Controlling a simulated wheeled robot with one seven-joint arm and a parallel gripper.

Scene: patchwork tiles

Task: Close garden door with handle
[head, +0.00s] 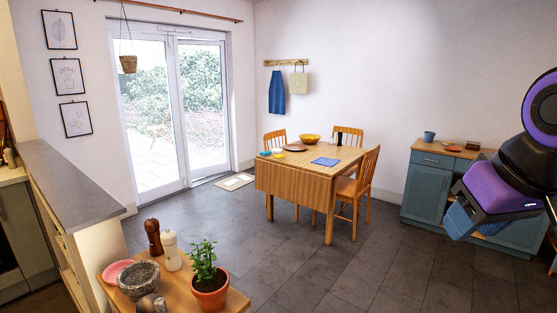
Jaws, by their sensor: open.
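The garden door (183,110) is a white-framed double glass door in the back left wall, with a paved yard and greenery behind it. Its left leaf (180,150) and right leaf both show. A dark strip shows at the foot of the right side, but I cannot tell for certain how far either leaf stands open. The handle is too small to make out. My purple and black arm reaches in at the right edge, far across the room from the door. My gripper's fingers do not show.
A wooden table (300,178) with chairs stands mid-room. A small mat (234,181) lies by the door. A counter (70,185) and a small table with a potted plant (208,280) are at the near left. A blue cabinet (425,190) stands right. The grey floor between is clear.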

